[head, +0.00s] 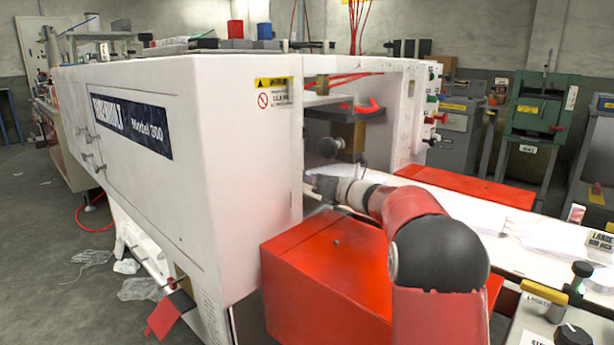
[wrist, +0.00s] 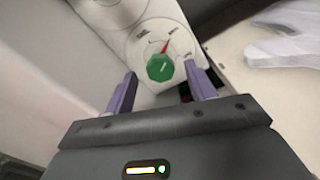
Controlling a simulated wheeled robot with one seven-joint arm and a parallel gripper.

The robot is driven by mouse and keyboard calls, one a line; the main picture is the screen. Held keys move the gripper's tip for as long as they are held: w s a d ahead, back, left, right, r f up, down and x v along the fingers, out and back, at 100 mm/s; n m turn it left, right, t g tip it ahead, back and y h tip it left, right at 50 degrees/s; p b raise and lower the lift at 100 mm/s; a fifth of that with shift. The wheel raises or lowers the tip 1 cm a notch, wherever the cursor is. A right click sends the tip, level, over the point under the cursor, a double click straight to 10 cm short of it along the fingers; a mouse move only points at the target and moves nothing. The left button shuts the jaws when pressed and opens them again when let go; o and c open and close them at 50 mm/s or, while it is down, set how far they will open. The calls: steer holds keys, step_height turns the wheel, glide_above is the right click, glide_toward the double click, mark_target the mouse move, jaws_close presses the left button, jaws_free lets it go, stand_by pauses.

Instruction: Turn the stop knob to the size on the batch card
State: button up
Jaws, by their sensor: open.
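The green faceted stop knob (wrist: 160,68) sits on a round white dial plate in the wrist view. Its red pointer (wrist: 165,45) points up and slightly right, near the top mark. Small dial marks stand around it, too blurred to read. My gripper (wrist: 160,72) is open, with one purple finger on either side of the knob's lower part; I cannot tell whether they touch it. In the head view my gripper (head: 322,184) reaches into the white machine's opening, and the knob is hidden there.
The white machine's housing (head: 235,150) rises left of my arm. Red boxes (head: 325,265) lie below and behind the arm. A white glove-like shape (wrist: 285,45) lies right of the dial. A light table (head: 480,215) runs to the right, with a small knobbed panel (head: 560,325) in front.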

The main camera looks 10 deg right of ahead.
steer(key=shift+w+a, duration=0.35)
steer(key=shift+w, duration=0.15)
steer(key=c, duration=1)
steer(key=shift+o, duration=0.2)
